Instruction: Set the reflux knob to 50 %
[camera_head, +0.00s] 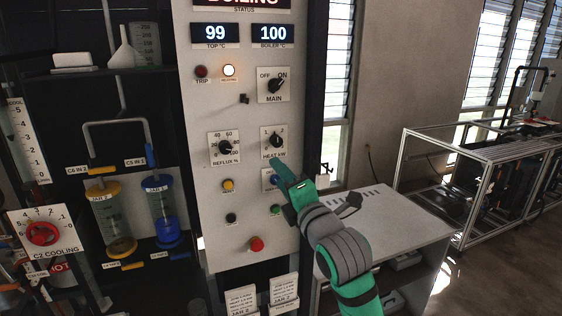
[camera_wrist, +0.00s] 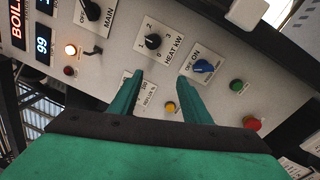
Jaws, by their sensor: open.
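The reflux knob (camera_head: 225,147) is a black knob on a white scale plate marked REFLUX %, at the left of the grey panel in the head view. Its pointer is too small to read surely. My gripper (camera_head: 284,184) is in front of the panel, right of and below the reflux knob and apart from it. In the wrist view my gripper (camera_wrist: 160,78) is open with nothing between its green fingers. Part of the reflux plate (camera_wrist: 147,96) shows between the fingers there; its knob is hidden or unclear behind the left finger.
The black heat knob (camera_head: 277,141) and main switch (camera_head: 275,86) are close by on the panel. A blue on/off knob (camera_wrist: 204,66) is near the right finger. A red button (camera_head: 257,244) is lower. Glass jars (camera_head: 163,212) stand left; a bench (camera_head: 385,225) stands right.

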